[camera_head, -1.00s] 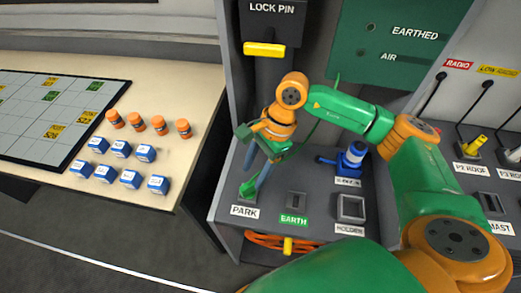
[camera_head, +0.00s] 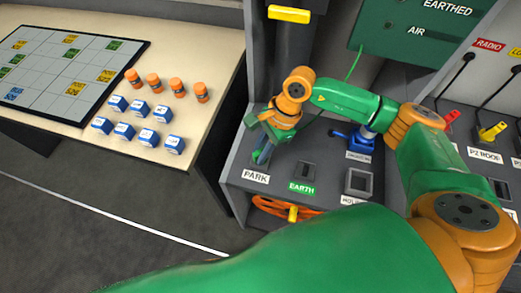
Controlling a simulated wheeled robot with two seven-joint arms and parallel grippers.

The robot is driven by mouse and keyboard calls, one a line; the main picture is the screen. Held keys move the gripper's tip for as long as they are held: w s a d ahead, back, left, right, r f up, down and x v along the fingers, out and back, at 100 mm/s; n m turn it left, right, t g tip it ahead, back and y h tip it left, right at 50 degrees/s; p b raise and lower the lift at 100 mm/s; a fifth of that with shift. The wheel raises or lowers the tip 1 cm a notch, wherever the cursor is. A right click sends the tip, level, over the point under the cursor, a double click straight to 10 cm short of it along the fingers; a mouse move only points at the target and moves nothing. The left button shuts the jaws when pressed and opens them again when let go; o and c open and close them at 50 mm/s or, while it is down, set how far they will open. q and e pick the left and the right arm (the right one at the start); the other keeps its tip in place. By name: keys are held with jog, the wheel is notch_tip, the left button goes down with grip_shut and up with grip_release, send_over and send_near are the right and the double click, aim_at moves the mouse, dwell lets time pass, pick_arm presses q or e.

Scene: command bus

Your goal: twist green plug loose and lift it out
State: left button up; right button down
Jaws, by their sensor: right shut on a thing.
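My right gripper (camera_head: 261,156) points down at the PARK socket on the grey console (camera_head: 240,187), just behind the PARK label (camera_head: 256,176). Its fingers are shut around the green plug, which is mostly hidden by them and by the wrist. I cannot tell whether the plug is turned or still seated. A thin green cable (camera_head: 355,66) hangs from the green EARTHED/AIR panel (camera_head: 415,30) and passes behind my right arm. My left gripper is not in view.
The EARTH socket (camera_head: 305,170) and a square holder socket (camera_head: 358,182) are empty to the right. An orange cable coil (camera_head: 270,207) hangs below.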

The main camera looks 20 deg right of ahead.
jog(key=shift+f+n+b, duration=0.2)
jog(key=shift+n+b, duration=0.1)
jog(key=shift+b, duration=0.05)
jog(key=shift+n+g+b, duration=0.6)
jog(key=shift+n+b, duration=0.6)
jog(key=shift+r+n+h+b, duration=0.2)
jog(key=shift+n+h+b, duration=0.15)
jog(key=shift+n, duration=0.15)
jog(key=shift+f+n+b, duration=0.2)
jog(key=shift+n+b, duration=0.1)
jog(key=shift+b, duration=0.1)
jog(key=shift+n+g+b, duration=0.4)
jog(key=shift+n+b, duration=0.1)
jog(key=shift+b, duration=0.15)
jog(key=shift+n+g+h+b, duration=0.35)
jog(key=shift+n+b, duration=0.45)
jog(key=shift+n, duration=0.2)
jog(key=shift+r, duration=0.2)
